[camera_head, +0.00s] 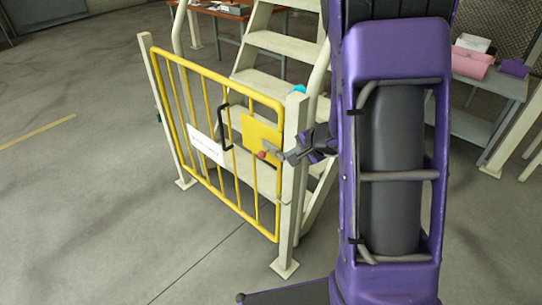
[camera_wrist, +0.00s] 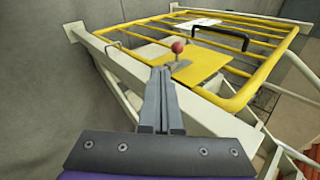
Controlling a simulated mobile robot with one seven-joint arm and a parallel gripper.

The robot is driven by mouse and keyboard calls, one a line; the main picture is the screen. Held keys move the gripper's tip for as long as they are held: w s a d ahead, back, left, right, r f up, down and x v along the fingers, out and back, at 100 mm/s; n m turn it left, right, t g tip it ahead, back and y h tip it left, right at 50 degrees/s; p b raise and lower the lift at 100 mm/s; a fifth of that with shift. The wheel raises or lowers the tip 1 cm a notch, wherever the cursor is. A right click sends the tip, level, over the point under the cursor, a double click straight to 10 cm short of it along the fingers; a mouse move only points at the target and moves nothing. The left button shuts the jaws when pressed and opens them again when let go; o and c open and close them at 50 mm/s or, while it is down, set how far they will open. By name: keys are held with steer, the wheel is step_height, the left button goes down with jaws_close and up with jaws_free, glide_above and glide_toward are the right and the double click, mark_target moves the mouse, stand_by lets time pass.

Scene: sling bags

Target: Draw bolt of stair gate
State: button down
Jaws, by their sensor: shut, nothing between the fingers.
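The yellow stair gate (camera_head: 202,72) stands across the foot of the stairs between two cream posts and looks closed in the head view. It also shows in the wrist view (camera_wrist: 265,72). A yellow plate (camera_head: 257,132) on it carries the bolt, whose red ball knob (camera_head: 262,155) stands out; the wrist view shows the knob (camera_wrist: 178,47) above a grey base on the plate (camera_wrist: 205,65). My gripper (camera_wrist: 163,72) is shut and empty, its fingertips close to the knob's stem. I cannot tell whether they touch it. In the head view my gripper (camera_head: 272,149) is beside the right post (camera_head: 291,190).
A black handle (camera_head: 224,122) and a white sign (camera_head: 206,144) are on the gate. Cream stairs (camera_head: 285,45) rise behind it. A table with a pink bag (camera_head: 470,62) stands at right. The grey floor (camera_head: 90,170) in front and left is clear.

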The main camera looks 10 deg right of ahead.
mark_target(260, 152)
steer(key=shift+w+f, duration=0.1)
steer(key=w+r+x, duration=0.1)
steer(key=w+x, duration=0.1)
steer(key=x, duration=1.1)
steer(key=shift+a+r+p, duration=0.4)
steer(key=shift+r, duration=0.05)
steer(key=shift+w+a+f+b, duration=0.1)
steer(key=shift+w+a+b, duration=0.85)
steer(key=shift+w, duration=0.3)
steer(key=shift+a, duration=0.15)
